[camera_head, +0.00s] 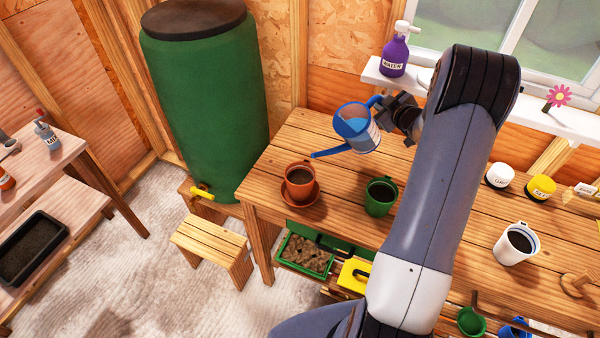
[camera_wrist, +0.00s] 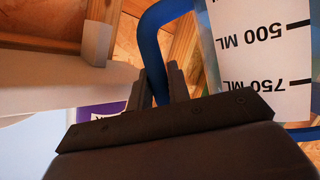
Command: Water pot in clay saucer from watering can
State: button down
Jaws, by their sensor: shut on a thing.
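The blue watering can (camera_head: 354,122) hangs above the wooden bench, with light blue water visible inside. Its spout points down and left toward the clay pot. My gripper (camera_head: 402,112) is shut on the can's blue handle, which also shows between the fingers in the wrist view (camera_wrist: 160,88). The can's scale label (camera_wrist: 262,60) with ML marks is close by there. The terracotta pot (camera_head: 299,177) with dark soil stands upright in the clay saucer (camera_head: 313,200) at the bench's left end. The spout tip is above and slightly right of the pot; no water stream is visible.
A green pot (camera_head: 380,197) and a white pot (camera_head: 517,244) stand on the bench (camera_head: 335,215). A purple bottle (camera_head: 394,56) stands on the window shelf. A green barrel (camera_head: 208,110) stands left, with a small stool (camera_head: 210,243) before it.

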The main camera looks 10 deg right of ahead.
aim_at(368, 103)
jog(key=shift+s+a+r+n+t+h, duration=0.25)
jog(key=shift+a+r+n, duration=0.2)
jog(key=shift+a+r, duration=0.6)
jog(key=shift+s+a+r+n+t+h, duration=0.2)
jog(key=shift+s+a+r+n, duration=0.3)
jog(key=shift+r, duration=0.9)
jog(key=shift+s+a+r+n+t+h, duration=0.2)
jog(key=shift+a+r+n, duration=0.25)
jog(key=shift+a+r, duration=0.65)
dwell(3.0)
jog(key=shift+d, duration=0.1)
